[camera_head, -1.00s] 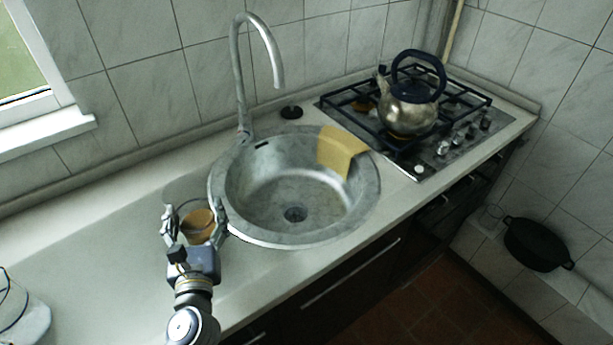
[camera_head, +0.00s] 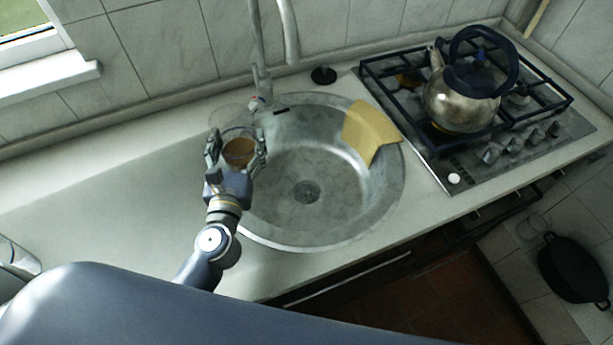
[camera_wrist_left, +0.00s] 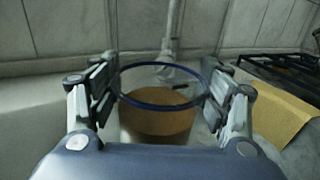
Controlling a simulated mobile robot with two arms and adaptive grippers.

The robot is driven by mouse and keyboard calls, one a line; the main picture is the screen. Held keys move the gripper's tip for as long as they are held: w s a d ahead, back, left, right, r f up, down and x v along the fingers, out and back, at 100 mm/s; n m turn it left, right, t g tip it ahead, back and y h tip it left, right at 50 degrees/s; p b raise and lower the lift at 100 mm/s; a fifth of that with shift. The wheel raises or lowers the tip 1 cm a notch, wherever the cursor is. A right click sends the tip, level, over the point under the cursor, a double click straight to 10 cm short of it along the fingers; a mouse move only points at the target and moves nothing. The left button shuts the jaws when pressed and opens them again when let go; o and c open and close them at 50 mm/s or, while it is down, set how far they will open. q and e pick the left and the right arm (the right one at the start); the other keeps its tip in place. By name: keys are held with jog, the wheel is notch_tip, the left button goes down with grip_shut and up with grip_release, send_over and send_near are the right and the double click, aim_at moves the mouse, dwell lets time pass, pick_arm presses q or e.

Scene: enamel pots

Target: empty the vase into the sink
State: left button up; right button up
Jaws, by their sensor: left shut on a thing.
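My left gripper (camera_head: 236,156) is shut on a clear glass vase (camera_wrist_left: 160,97) with a blue rim and brown contents (camera_head: 239,151). In the left wrist view the fingers press on both sides of the vase, and it looks about upright. In the head view the vase is at the left rim of the round metal sink (camera_head: 290,230). I cannot tell whether it is raised above the counter. The sink basin shows its drain (camera_head: 306,192) and no liquid that I can make out. My right gripper is not in view.
A yellow cloth (camera_head: 370,132) hangs over the sink's right rim. The faucet (camera_head: 259,60) stands behind the basin, with a black stopper (camera_head: 323,75) beside it. A kettle (camera_head: 461,97) sits on the gas stove (camera_head: 480,158) at right. The counter (camera_head: 100,190) left of the sink is bare.

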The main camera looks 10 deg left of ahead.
aim_at(251, 151)
pick_arm(q)
jog(key=shift+s+r, duration=0.15)
jog(key=shift+d+m, duration=0.1)
jog(key=shift+m, duration=0.2)
jog(key=shift+d+f+m+b, duration=0.1)
jog(key=shift+f+m+b, duration=0.25)
jog(key=shift+m, duration=0.25)
jog(key=shift+d+f+m+t, duration=0.15)
jog(key=shift+d+m+t, duration=0.2)
jog(key=shift+m, duration=0.65)
jog(key=shift+d+f+m+b, duration=0.2)
jog(key=shift+d+m+b, duration=0.2)
jog(key=shift+m, duration=0.6)
jog(key=shift+d+f+m+h, duration=0.25)
jog(key=shift+d+m, duration=0.2)
jog(key=shift+m, duration=0.55)
jog(key=shift+m+t, duration=0.25)
jog(key=shift+m, duration=0.55)
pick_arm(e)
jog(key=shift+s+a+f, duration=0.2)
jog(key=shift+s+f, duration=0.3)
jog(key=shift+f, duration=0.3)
pick_arm(q)
jog(key=shift+f+m, duration=0.1)
jog(key=shift+m, duration=0.5)
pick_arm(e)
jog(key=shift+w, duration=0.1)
